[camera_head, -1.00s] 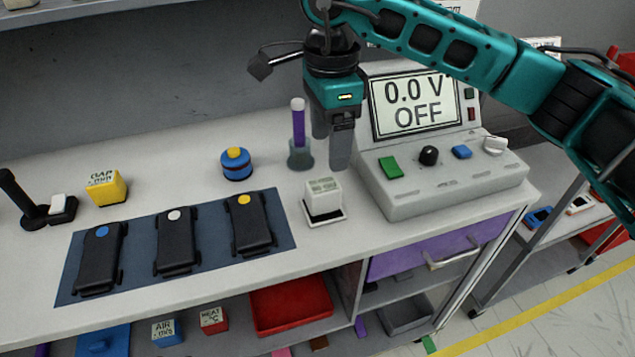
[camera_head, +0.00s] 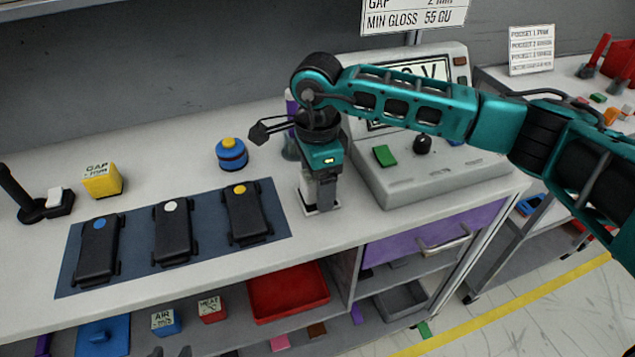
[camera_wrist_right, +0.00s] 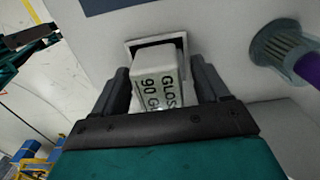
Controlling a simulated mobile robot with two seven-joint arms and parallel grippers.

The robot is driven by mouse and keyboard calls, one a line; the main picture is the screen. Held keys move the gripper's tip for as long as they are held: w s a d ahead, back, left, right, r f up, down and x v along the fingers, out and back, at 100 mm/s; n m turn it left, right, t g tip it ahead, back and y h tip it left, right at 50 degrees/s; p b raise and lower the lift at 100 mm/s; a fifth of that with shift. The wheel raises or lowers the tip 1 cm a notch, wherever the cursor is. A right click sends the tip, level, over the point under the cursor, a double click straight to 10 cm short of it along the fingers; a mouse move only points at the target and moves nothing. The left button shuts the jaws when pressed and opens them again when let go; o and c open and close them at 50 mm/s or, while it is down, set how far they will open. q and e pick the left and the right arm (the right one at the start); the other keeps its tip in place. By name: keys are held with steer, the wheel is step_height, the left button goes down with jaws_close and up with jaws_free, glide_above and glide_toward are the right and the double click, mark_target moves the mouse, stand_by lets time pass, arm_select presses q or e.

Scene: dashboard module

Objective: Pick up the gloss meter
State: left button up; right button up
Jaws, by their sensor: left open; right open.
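The gloss meter (camera_wrist_right: 158,85) is a white block lettered "GLOSS 90 GU" in the right wrist view. It stands in a white-rimmed square holder (camera_wrist_right: 133,46) on the bench. My right gripper (camera_wrist_right: 163,88) is open, with one finger on each side of the block; I cannot tell whether they touch it. In the head view my right gripper (camera_head: 319,195) points down over the holder and hides most of the meter. Two dark tips at the bottom edge of the head view look like my left gripper (camera_head: 171,353), open and empty, mostly out of frame.
A test unit (camera_head: 430,175) stands close right of my right gripper. A holder with a purple stick (camera_wrist_right: 305,65) is nearby. A blue mat (camera_head: 140,260) with three black devices lies left, beside a blue-yellow knob (camera_head: 231,155). Below is a shelf with a red tray (camera_head: 288,292).

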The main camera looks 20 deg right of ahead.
steer(key=shift+c, duration=0.3)
steer(key=shift+r, duration=0.1)
steer(key=c, duration=1.2)
